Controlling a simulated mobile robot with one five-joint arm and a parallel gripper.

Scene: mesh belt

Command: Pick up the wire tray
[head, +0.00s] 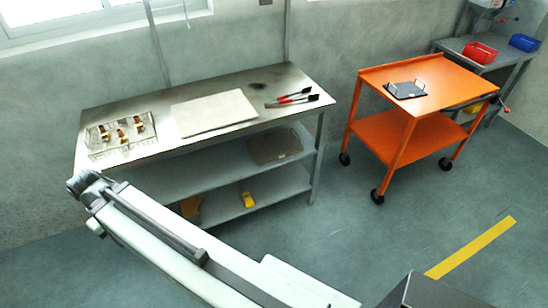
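A wire tray (98,150) of thin metal mesh sits on the left end of a steel table (240,83). Several small brown and whitish pieces lie in it; they are too small to identify. The tray lies flat and looks clear of my arm. My pale arm (190,245) reaches from the bottom right to a dark joint in front of the table's left end, below the tray in the picture. I cannot make out my gripper or its fingers.
On the table are a pale flat board (213,112) and red-and-black tongs (292,98). Shelves below hold a yellow item (247,200). An orange cart (440,84) at right carries a dark handled plate (405,90). Behind are red (478,53) and blue (523,43) bins. Floor between is open.

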